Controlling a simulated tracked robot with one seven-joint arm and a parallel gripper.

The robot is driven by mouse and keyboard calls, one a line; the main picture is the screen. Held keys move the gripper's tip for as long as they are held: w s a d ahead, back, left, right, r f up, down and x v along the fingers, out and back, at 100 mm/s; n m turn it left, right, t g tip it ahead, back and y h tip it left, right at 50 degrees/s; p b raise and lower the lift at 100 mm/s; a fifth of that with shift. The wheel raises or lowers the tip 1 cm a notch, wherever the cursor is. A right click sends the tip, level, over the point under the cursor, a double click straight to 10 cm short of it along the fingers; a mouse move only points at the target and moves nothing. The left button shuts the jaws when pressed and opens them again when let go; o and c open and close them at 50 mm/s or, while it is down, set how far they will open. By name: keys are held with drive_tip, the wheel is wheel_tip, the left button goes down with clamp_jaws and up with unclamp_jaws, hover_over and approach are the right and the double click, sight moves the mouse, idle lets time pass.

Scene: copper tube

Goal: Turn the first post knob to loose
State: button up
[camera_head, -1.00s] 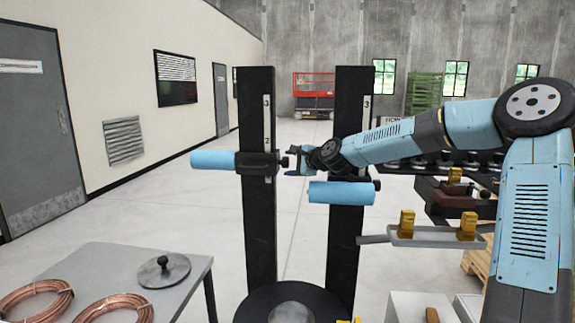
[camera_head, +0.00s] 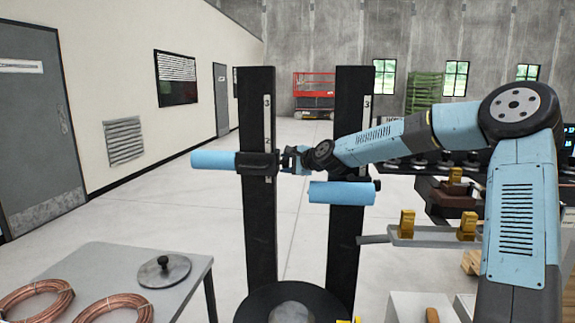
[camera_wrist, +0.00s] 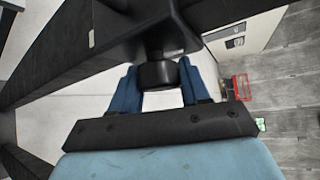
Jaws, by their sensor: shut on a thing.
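Two upright black posts stand on a round black base. The left post (camera_head: 259,215) carries a blue roller (camera_head: 214,160) on a black clamp (camera_head: 258,164) near the number 2 of its scale. The right post (camera_head: 345,235) carries a second blue roller (camera_head: 342,193), slightly lower. The knob (camera_wrist: 158,74) is a dark round piece on a short stem from the clamp, seen in the wrist view. My gripper (camera_head: 288,160) is at the right side of the left post's clamp. In the wrist view its blue fingers (camera_wrist: 160,82) flank the knob, shut on it. The knob is mostly hidden in the head view.
The right roller sits just below my wrist. A grey table (camera_head: 110,262) at lower left holds copper coils (camera_head: 35,300) and a round disc with a handle (camera_head: 164,270). A tray with yellow blocks (camera_head: 425,236) stands at right. Open floor lies behind the posts.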

drive_tip(key=shift+f, duration=0.15)
drive_tip(key=c, duration=0.4)
drive_tip(key=shift+n+t, duration=0.4)
drive_tip(key=shift+t, duration=0.2)
drive_tip(key=o, duration=1)
drive_tip(key=shift+v, duration=6.9)
drive_tip(key=shift+d, duration=0.1)
